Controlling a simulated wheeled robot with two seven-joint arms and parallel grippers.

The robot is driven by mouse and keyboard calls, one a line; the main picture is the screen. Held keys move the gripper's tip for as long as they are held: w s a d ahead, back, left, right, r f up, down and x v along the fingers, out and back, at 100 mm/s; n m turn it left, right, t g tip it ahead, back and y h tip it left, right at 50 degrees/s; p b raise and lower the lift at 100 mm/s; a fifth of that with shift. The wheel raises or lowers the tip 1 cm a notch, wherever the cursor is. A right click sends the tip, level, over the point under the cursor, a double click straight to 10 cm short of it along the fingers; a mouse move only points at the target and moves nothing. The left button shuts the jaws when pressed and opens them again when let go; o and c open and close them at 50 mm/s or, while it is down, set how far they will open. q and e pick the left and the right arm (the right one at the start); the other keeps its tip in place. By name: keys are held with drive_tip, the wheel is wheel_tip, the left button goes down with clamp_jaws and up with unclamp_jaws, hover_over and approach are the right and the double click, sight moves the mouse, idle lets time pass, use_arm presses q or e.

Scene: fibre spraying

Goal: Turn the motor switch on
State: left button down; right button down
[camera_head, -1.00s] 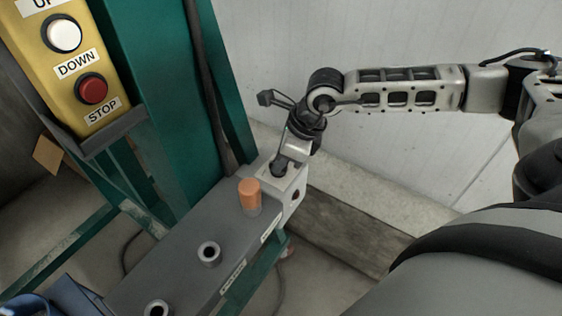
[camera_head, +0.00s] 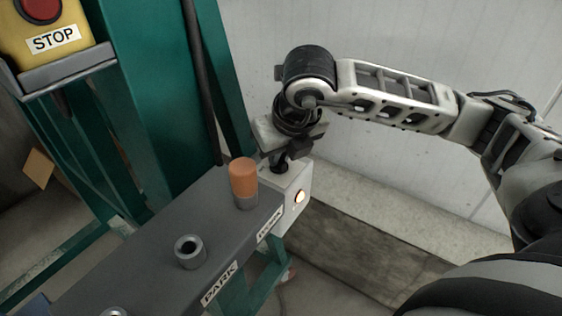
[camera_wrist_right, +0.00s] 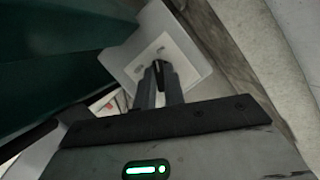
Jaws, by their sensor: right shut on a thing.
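The motor switch's white box (camera_head: 283,197) sits at the end of the grey beam, and a lamp (camera_head: 299,197) on its side glows warm white. My right gripper (camera_head: 281,155) points down at the top of the box, shut on the small dark switch (camera_head: 280,168). In the right wrist view the fingers (camera_wrist_right: 159,78) close around the switch lever (camera_wrist_right: 158,66), which stands on a pale plate (camera_wrist_right: 168,53). The fingers hide most of the lever, so its exact tilt is unclear. My left gripper is out of view.
An orange plug (camera_head: 243,176) stands in a socket on the grey beam (camera_head: 150,240) close beside the box. An empty socket (camera_head: 190,251) is nearer, by the PARK label. A green post (camera_head: 160,80) and yellow button panel (camera_head: 45,45) stand left. Floor to the right is clear.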

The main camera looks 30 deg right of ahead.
use_arm(q)
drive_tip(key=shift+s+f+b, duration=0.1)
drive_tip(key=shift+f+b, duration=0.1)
drive_tip(key=shift+b, duration=0.15)
use_arm(e)
drive_tip(key=shift+m, duration=0.6)
drive_tip(key=shift+h, duration=0.3)
drive_tip(key=shift+r, duration=0.1)
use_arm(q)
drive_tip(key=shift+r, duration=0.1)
use_arm(e)
drive_tip(key=c, duration=1.5)
unclamp_jaws()
use_arm(q)
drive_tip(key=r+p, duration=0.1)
drive_tip(key=p, duration=0.2)
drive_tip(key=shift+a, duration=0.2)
use_arm(e)
drive_tip(key=v, duration=1.5)
drive_tip(key=shift+s+a+r, duration=0.1)
drive_tip(key=shift+s+r, duration=0.05)
drive_tip(key=shift+r, duration=0.2)
